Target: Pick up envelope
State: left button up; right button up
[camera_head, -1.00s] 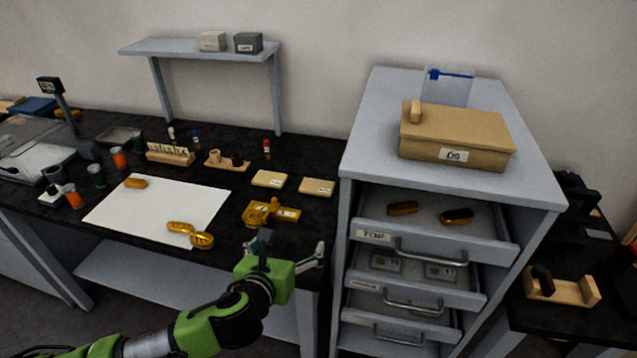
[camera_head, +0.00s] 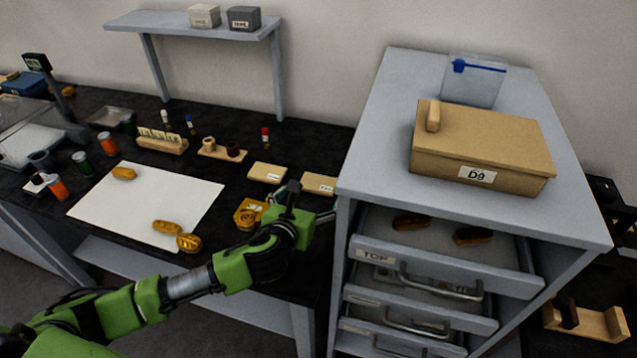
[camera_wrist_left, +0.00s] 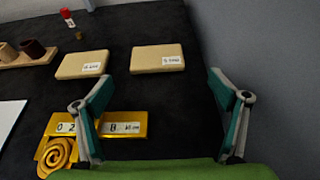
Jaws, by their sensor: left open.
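Two small tan envelopes with white labels lie flat on the black bench. The left envelope (camera_head: 267,172) also shows in the left wrist view (camera_wrist_left: 80,65). The right envelope (camera_head: 319,183) lies beside it, near the cabinet, and shows in the left wrist view (camera_wrist_left: 157,60). My left gripper (camera_head: 309,200) is open and empty, in front of the right envelope. In the left wrist view its fingers (camera_wrist_left: 165,95) are spread wide, with the right envelope ahead between them and not touching. My right gripper is out of view.
A gold ornament with a labelled bar (camera_wrist_left: 120,123) lies under the left finger side. The grey cabinet (camera_head: 372,130) stands close on the right, its top drawer (camera_head: 445,262) open. A white sheet (camera_head: 135,205) with gold pieces lies left. A wooden holder (camera_head: 223,154) stands behind.

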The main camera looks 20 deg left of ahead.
aim_at(318, 184)
pick_arm(q)
jog(key=x, duration=0.2)
jog(key=shift+w+f, duration=0.2)
jog(key=shift+w, duration=0.3)
jog(key=shift+w+a, duration=0.1)
jog(key=shift+w, duration=0.2)
jog(key=x, duration=0.3)
jog(key=shift+w+a+p, duration=0.1)
jog(key=shift+w+p, duration=0.1)
jog(key=shift+p, duration=0.1)
jog(key=shift+w+f, duration=0.25)
jog(key=shift+w, duration=0.15)
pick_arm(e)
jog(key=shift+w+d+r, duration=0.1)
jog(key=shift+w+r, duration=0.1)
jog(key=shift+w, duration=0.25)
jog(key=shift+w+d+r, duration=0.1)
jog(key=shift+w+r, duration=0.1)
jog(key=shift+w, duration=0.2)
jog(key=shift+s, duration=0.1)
pick_arm(q)
jog(key=c, duration=1)
